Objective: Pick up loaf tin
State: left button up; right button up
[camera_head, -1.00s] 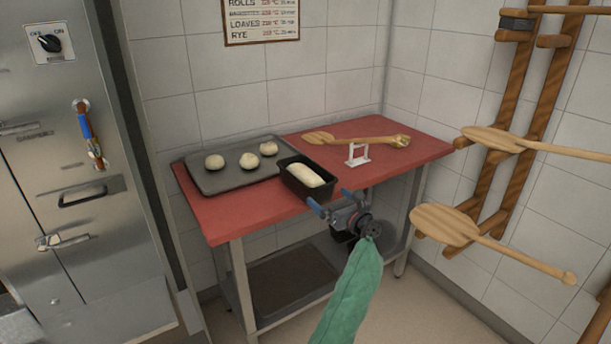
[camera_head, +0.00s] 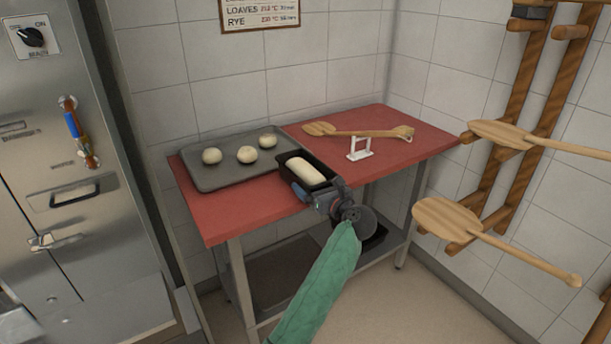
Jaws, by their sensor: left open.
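The loaf tin (camera_head: 289,174) is a dark rectangular tin with a pale dough loaf (camera_head: 304,171) in it. It stands upright on the red table top (camera_head: 235,209), near the front edge. My left gripper (camera_head: 317,191) is open at the near end of the tin, its blue-tipped fingers close around or beside that end. Whether they touch the tin I cannot tell. The gripper's body hides part of the tin's near end. My right gripper is not in the picture.
A dark baking tray (camera_head: 218,179) with three dough balls stands left of the tin. More peels (camera_head: 447,219) hang on a rack at right. The steel oven (camera_head: 75,240) stands left.

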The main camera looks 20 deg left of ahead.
pick_arm(q)
jog(key=c, duration=1)
jog(key=shift+o, duration=0.2)
jog(key=shift+r, duration=0.1)
